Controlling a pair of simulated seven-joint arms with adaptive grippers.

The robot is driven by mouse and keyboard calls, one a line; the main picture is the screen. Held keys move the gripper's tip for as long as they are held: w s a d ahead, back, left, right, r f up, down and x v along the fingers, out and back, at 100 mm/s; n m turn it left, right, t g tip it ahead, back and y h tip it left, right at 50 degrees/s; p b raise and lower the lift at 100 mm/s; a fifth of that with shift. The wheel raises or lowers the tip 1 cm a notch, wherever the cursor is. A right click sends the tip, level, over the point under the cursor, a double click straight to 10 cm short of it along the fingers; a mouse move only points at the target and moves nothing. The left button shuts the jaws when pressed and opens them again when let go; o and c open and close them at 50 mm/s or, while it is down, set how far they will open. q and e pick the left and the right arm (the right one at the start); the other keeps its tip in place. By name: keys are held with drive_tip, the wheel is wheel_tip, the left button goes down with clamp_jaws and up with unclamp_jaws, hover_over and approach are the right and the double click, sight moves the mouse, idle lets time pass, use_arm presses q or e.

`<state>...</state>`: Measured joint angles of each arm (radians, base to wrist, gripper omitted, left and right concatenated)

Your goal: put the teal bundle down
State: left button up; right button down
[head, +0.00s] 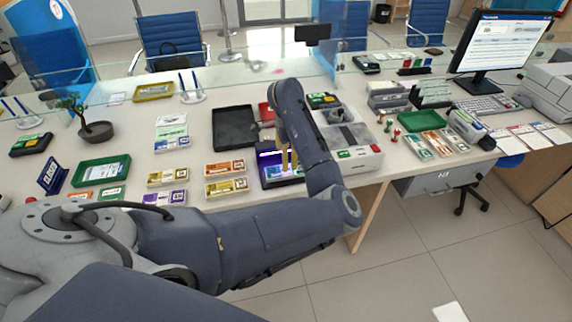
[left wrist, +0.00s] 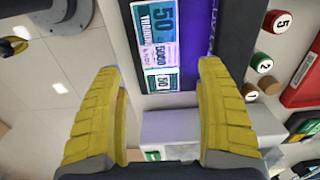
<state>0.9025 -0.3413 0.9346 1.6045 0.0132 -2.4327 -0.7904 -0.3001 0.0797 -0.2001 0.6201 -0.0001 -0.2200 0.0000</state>
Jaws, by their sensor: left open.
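The teal bundle (left wrist: 157,48), printed with 50, lies on a dark device with a purple-lit bed (left wrist: 199,38) in the left wrist view. In the head view the device (head: 270,157) stands near the counter's front edge, and my arm partly covers it. My left gripper (head: 287,160) points down over it. In the left wrist view its two yellow fingers (left wrist: 162,68) are spread wide and empty, one to each side of the bundle's near end, with clear gaps. My right gripper is not in view.
A black tray (head: 234,147) lies behind and left of the device. Banded bundles (head: 226,188) lie to its left. A grey-and-white machine (head: 358,158) stands close on its right. Stamps (left wrist: 267,62) stand near it. A green tray (head: 101,176) is at the left.

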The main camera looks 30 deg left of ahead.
use_arm(q)
drive_tip(key=shift+r, duration=2.5)
